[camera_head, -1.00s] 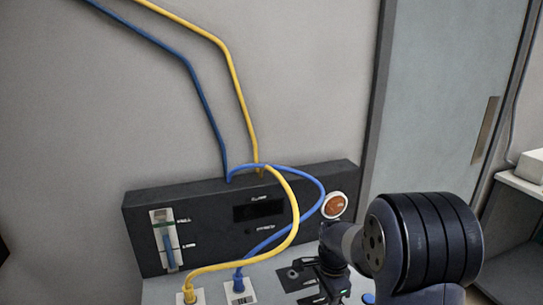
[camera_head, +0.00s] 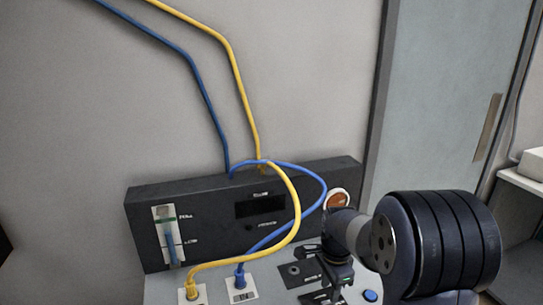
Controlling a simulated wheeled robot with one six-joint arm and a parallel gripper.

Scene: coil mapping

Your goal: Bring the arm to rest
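My arm comes in from the lower right in the head view, its dark ribbed joint in front of the panel's right end. My gripper (camera_head: 328,284) points down over the right part of the light bench top. Its fingers are small and dark against a dark plate, so I cannot tell how far apart they are. No held object shows. A yellow cable (camera_head: 296,205) and a blue cable (camera_head: 285,232) loop down from the black panel (camera_head: 170,200) to plugs on the bench top, left of my gripper.
A round orange dial (camera_head: 337,200) is partly hidden behind my arm. A blue button (camera_head: 370,296) lies right of my gripper. A slider gauge (camera_head: 167,235) is at the panel's left. A grey door (camera_head: 440,100) and a shelf (camera_head: 522,182) stand to the right.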

